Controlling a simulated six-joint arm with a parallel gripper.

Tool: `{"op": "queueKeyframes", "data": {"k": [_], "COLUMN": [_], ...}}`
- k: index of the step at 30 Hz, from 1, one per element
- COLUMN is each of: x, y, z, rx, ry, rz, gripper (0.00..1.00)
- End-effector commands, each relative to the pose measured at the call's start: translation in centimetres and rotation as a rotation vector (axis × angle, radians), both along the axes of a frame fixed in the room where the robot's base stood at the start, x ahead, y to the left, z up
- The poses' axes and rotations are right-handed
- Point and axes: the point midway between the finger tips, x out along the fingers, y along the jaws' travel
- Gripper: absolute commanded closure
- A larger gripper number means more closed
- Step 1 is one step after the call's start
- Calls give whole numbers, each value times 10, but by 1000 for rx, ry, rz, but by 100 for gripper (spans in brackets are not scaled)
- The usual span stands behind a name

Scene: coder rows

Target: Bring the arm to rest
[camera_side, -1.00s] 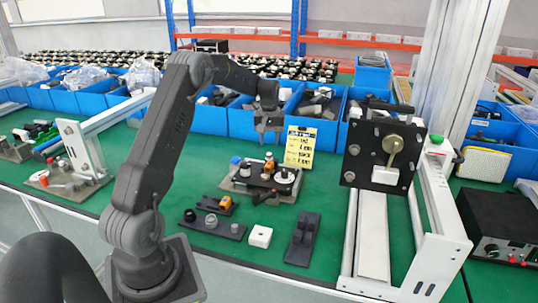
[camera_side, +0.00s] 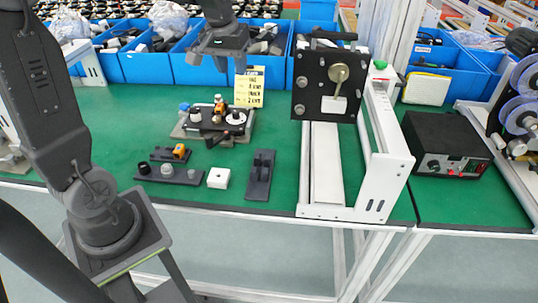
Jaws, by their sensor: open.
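My gripper (camera_side: 219,62) hangs in the air at the upper middle of the view, pointing down, with its jaws apart and nothing between them. It is above and behind the dark fixture (camera_side: 209,133) on the green bench, in front of the blue bins in the picture. The yellow note card (camera_side: 249,88) shows just to its right. My arm rises at the left, and its upper bend is cut off by the top edge.
A small dark plate (camera_side: 170,173), a white block (camera_side: 218,178) and a dark holder (camera_side: 260,175) lie on the green bench (camera_side: 125,125). A white frame with a black panel (camera_side: 310,80) stands right of them. Blue bins (camera_side: 195,70) line the back.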

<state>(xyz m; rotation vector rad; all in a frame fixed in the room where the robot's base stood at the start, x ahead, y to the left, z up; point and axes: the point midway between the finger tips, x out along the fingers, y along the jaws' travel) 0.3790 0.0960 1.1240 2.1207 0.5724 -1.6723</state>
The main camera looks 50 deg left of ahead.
Motion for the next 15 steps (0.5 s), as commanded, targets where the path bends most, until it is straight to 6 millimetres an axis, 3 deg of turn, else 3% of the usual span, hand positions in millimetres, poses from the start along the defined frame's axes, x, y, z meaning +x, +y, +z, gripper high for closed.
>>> {"op": "queueKeyframes", "data": {"k": [1, 6, 10, 15], "x": [-16, -72, -115, -157], "y": [-22, -80, -113, -136], "z": [10, 22, 19, 7], "rx": [15, 57, 83, 107], "ry": [-28, -107, -165, -224], "rz": [-59, -240, -371, -497], "gripper": [60, 60, 60, 60]}}
